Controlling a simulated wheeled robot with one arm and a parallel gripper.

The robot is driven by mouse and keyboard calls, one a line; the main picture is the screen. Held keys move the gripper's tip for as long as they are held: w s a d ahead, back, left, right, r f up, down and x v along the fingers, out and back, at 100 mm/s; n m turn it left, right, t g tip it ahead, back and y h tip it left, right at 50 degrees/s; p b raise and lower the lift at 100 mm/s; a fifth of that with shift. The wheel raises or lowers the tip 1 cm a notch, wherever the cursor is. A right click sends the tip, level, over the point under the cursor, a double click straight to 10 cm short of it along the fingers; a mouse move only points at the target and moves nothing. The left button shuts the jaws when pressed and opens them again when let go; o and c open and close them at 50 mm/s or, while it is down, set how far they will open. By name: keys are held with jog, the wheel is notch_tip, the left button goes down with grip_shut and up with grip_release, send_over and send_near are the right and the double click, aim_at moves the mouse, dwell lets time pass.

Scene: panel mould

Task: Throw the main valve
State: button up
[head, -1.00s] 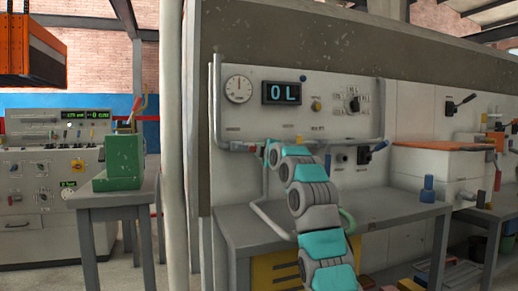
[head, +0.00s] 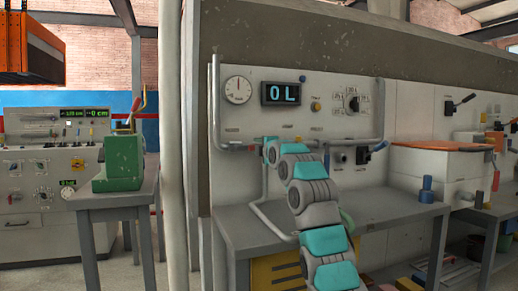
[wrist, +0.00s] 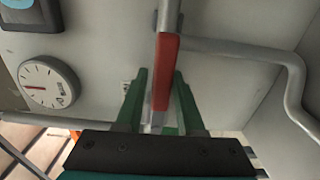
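A red lever handle (wrist: 167,75) on a grey pipe shows in the wrist view; I take it to be the main valve. My gripper (wrist: 160,75) has its two green fingers on either side of the handle. A gap shows between the left finger and the handle; the right finger is close to it, and I cannot tell if they touch. In the head view my teal and grey arm reaches to the pipe at the panel's lower left and hides most of the gripper and the valve.
A round gauge (wrist: 47,82) and an "OL" display (head: 283,93) sit on the panel above the pipe. The grey pipe frame (head: 215,100) runs around the panel. A workbench (head: 390,213) juts out below. A green box (head: 118,163) stands on a stand at left.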

jog(key=shift+o, duration=1.3)
jog(key=shift+f, duration=0.1)
jog(key=b+v, duration=0.3)
jog(key=v, duration=0.4)
jog(key=shift+s+d, duration=0.15)
jog(key=shift+s, duration=0.15)
